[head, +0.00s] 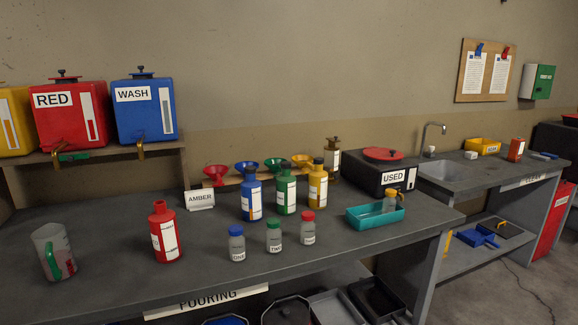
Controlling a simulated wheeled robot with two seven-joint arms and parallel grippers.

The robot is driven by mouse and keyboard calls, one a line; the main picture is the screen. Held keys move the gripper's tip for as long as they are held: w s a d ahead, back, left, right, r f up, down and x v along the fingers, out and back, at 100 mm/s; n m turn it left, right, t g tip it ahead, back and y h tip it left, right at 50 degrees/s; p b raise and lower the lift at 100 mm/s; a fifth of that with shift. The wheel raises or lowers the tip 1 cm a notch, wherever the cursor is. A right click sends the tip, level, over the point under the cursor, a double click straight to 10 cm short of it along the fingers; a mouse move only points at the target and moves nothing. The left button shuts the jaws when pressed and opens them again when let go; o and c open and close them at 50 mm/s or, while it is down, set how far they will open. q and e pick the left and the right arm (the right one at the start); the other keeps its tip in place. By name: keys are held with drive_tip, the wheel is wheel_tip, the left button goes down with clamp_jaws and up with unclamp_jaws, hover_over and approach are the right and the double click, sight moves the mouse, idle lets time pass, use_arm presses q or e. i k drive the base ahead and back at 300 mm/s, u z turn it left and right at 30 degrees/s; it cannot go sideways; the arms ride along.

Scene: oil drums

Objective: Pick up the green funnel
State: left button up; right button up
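The green funnel (275,164) sits in a wooden rack at the back of the grey bench, between a blue funnel (246,167) and a yellow funnel (302,160). A red funnel (215,172) is at the rack's left end. The green bottle (286,193) stands in front of the rack, near the green funnel, and with the blue bottle it hides part of the rack. Neither of my grippers shows in the head view.
A blue bottle (251,198), a yellow bottle (317,187) and three small capped jars stand in front of the rack. A red bottle (164,233) and a clear jug (53,252) are on the left. A teal tray (374,216) and a black USED box (379,172) are on the right.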

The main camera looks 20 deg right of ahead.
sight(278, 172)
drive_tip(key=z, duration=1.9)
drive_tip(key=i, duration=2.6)
drive_tip(key=u, duration=3)
